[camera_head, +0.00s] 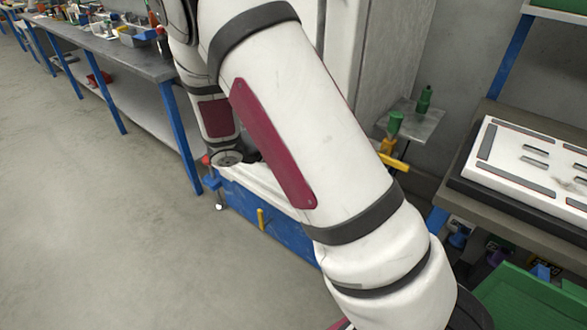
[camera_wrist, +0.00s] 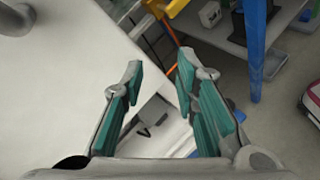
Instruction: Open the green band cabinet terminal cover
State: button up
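My gripper (camera_wrist: 160,63) shows in the wrist view with its two teal-padded fingers apart and nothing held between them. Behind the fingers is a white surface with a small grey block (camera_wrist: 148,118) and a dark hook-like mark. I cannot tell whether this block is the terminal cover. In the head view my white arm fills the middle and hides much of a white cabinet (camera_head: 338,38) with a grey side. No green band can be made out on it. My gripper is out of sight in the head view.
A long workbench (camera_head: 120,55) with blue legs stands at the left. A small grey shelf (camera_head: 420,124) holds green items, with a yellow handle (camera_head: 393,161) below. A white panel (camera_head: 525,160) lies on the right bench, above a green bin (camera_head: 525,300). The left floor is clear.

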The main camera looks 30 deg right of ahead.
jog(key=w+f+n+t+h+b, duration=0.1)
jog(key=w+f+n+t+b, duration=0.5)
jog(key=f, duration=0.7)
jog(key=w+f+n+t+h+b, duration=0.1)
jog(key=w+f+n+t, duration=0.3)
jog(key=w+f+n, duration=0.7)
jog(key=w+d+m+b, duration=0.1)
jog(key=d, duration=0.2)
jog(key=w+d+f+m+b, duration=0.1)
jog(key=d, duration=0.3)
jog(key=d+f+m+b, duration=0.1)
jog(key=d, duration=0.2)
jog(key=shift+w+d+f, duration=0.15)
jog(key=shift+w+f, duration=0.05)
jog(key=shift+w, duration=0.2)
grip_shut()
